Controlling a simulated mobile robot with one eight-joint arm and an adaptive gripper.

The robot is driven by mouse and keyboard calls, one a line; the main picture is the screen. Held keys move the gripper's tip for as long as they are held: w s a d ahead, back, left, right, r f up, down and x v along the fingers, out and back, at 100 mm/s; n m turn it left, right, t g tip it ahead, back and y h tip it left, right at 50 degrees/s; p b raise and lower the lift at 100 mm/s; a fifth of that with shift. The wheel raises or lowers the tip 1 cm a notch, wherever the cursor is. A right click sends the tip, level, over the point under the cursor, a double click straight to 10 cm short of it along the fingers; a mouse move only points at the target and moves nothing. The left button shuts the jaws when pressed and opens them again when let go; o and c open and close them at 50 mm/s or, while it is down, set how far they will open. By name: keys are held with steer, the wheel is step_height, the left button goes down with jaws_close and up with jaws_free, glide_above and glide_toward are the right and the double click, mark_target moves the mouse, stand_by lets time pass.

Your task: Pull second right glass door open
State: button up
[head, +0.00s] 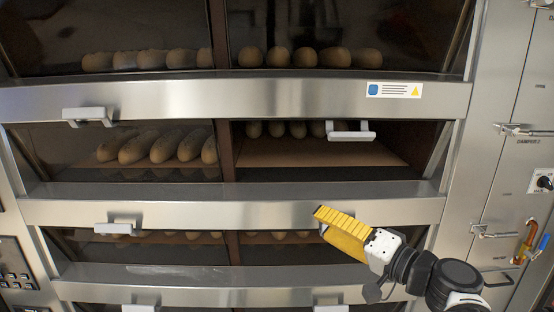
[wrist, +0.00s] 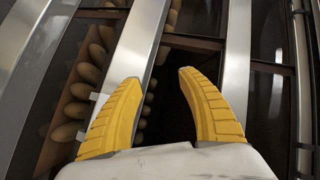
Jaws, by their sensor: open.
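The second right glass door is in the second row of the oven front in the head view. Its pale handle (head: 352,134) hangs lower than the matching left handle (head: 88,116), in front of the compartment, and a board (head: 320,152) with loaves shows clearly behind it. The door seems tilted from its frame; I cannot tell how far. My gripper (head: 335,226) is below this handle, in front of the steel strip under the second row, apart from the handle. In the wrist view my gripper (wrist: 160,76) is open, with nothing between its yellow fingers.
The third-row left handle (head: 118,228) shows below; a pale handle there is partly hidden by my gripper. Steel strips (head: 230,212) separate the rows. A labelled steel panel with latches (head: 494,231) and coloured pipes (head: 530,242) stands at the right.

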steer(key=s+a+f+n+g+h+b, duration=0.1)
steer(key=s+f+g+h+b, duration=0.15)
steer(key=f, duration=0.25)
steer(key=s+a+f+n+g+h+b, duration=0.1)
steer(key=s+a+f, duration=0.1)
steer(key=s+f, duration=0.3)
steer(key=s+d+f+n+g+h+b, duration=0.25)
steer(key=s+d+f+h, duration=0.35)
steer(key=f, duration=0.5)
steer(key=n+t+h+p, duration=0.2)
steer(key=n+t+p, duration=0.6)
steer(key=n+t, duration=1.1)
glide_toward(352, 139)
steer(key=shift+m+t, duration=0.4)
steer(key=shift+m, duration=0.05)
steer(key=x, duration=1)
steer(key=shift+w+p, duration=0.3)
steer(key=shift+w, duration=0.25)
